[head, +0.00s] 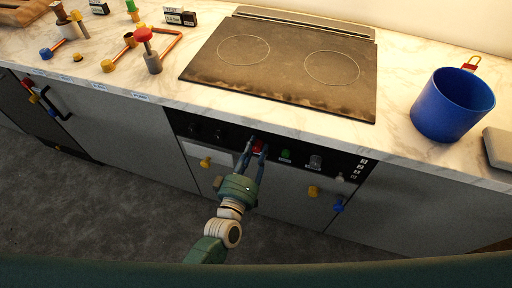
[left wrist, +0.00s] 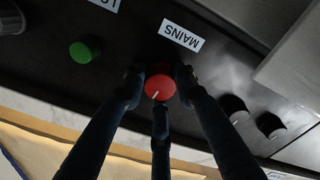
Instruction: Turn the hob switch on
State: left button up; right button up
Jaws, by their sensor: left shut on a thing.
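The control panel (head: 225,138) runs along the counter's front, below the black hob (head: 280,70). A round red knob (head: 258,147) sits on this panel. In the left wrist view the red knob (left wrist: 160,84) has a short white line near its lower edge, beside a label reading MAINS (left wrist: 181,36). My left gripper (head: 256,149) is at the panel with its fingers closed around the red knob; the fingers also show in the left wrist view (left wrist: 160,92). My right gripper is out of view. No lit lamp can be made out on the hob.
A green button (head: 285,155) and a grey knob (head: 315,161) are right of the red knob. Dark knobs (head: 218,134) are to its left. A blue pot (head: 452,104) stands on the counter at right. Yellow handles (head: 313,191) stick out below the panel.

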pick_arm(q)
jog(key=shift+n, duration=0.7)
jog(key=shift+a, duration=0.1)
jog(key=o, duration=1.2)
jog(key=shift+c, duration=0.2)
jog(key=v, duration=1.2)
